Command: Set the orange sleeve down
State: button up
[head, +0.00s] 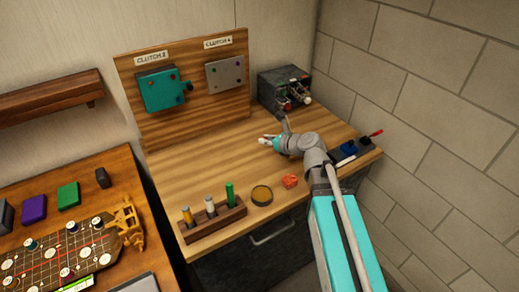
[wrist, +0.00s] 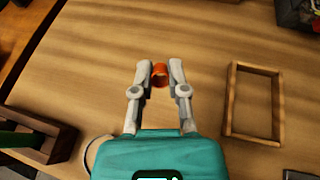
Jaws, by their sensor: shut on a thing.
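The orange sleeve (wrist: 160,76) is a small orange-red tube, seen between my fingertips in the wrist view. My gripper (wrist: 160,69) is shut on it, with one pale finger on each side. In the head view my gripper (head: 264,141) reaches over the middle of the wooden bench top (head: 190,165), in front of the upright board. I cannot tell whether the sleeve touches the wood or hangs just above it. The fingers hide part of its sides.
An empty wooden frame (wrist: 230,108) lies right of my gripper in the wrist view. A rack with pegs (head: 212,220), a round disc (head: 261,195) and an orange-red block (head: 290,181) are along the bench front.

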dwell(0.3)
jog(key=w+a+f+b, duration=0.2)
jog(key=w+f+b, duration=0.2)
jog(key=w, duration=0.5)
jog(key=b, duration=0.5)
send_over(260, 146)
jog(key=f, duration=0.5)
jog(key=shift+s, duration=0.3)
jog(key=shift+f, duration=0.1)
jog(key=shift+w+f+b, duration=0.4)
jog(key=shift+f+b, duration=0.05)
jog(key=shift+b, duration=0.1)
jog(key=shift+f+b, duration=1.45)
jog(key=shift+f, duration=0.15)
jog(key=o, duration=0.7)
